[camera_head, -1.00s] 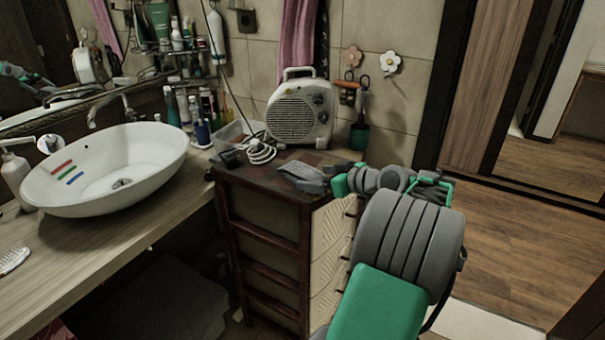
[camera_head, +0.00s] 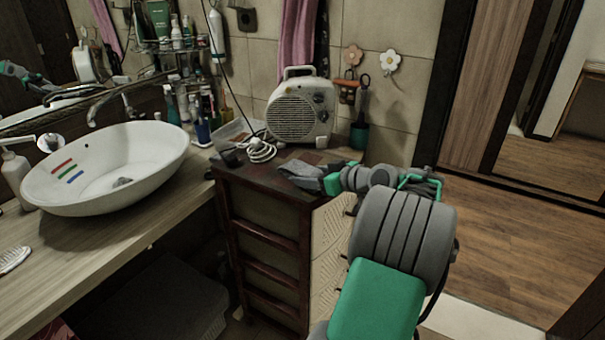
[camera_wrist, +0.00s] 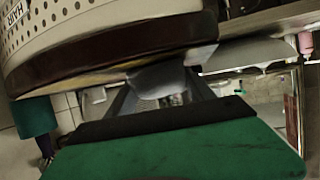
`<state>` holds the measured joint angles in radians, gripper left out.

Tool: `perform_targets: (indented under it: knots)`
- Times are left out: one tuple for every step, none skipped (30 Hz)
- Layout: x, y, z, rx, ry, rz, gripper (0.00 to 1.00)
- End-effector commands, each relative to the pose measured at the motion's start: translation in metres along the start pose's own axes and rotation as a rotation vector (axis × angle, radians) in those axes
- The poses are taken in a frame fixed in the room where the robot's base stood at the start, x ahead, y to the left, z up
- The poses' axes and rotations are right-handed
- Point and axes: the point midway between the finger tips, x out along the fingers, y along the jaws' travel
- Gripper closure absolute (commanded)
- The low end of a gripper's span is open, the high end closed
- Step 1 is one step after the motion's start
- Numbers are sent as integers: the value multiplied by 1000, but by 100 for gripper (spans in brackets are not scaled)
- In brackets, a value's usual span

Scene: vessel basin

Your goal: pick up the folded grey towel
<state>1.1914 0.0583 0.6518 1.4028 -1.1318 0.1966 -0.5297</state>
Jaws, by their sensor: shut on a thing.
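The folded grey towel (camera_head: 300,171) is on or just above the front right part of the dark red cabinet top in the head view. I cannot tell whether it still touches the top. My gripper (camera_head: 321,177) comes in from the right and is shut on the towel's right end. The fingertips are small here and partly hidden by the gripper's green body. In the wrist view, a pale grey patch (camera_wrist: 158,78) beyond my green gripper body seems to be the towel, but it is dim and partly covered.
A white fan heater (camera_head: 299,110) stands at the back of the cabinet (camera_head: 262,182), with a coiled white cable (camera_head: 262,152) in front of it. A dark green cup (camera_head: 358,136) hangs on the wall behind. A white basin (camera_head: 105,170) stands on the wooden counter to the left.

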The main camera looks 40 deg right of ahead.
Motion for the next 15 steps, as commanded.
perform_targets:
  knots:
    - [0,0,0,0,0,0,68]
    - [0,0,0,0,0,0,71]
    - [0,0,0,0,0,0,74]
    - [0,0,0,0,0,0,77]
    - [0,0,0,0,0,0,78]
    - [0,0,0,0,0,0,78]
    - [0,0,0,0,0,0,78]
    - [0,0,0,0,0,0,78]
    - [0,0,0,0,0,0,78]
    - [0,0,0,0,0,0,78]
    - [0,0,0,0,0,0,78]
    - [0,0,-1,-1,0,0,78]
    - [-1,0,-2,-1,0,0,78]
    - [-1,0,-4,-2,1,0,78]
    - [-3,0,-6,-3,1,1,78]
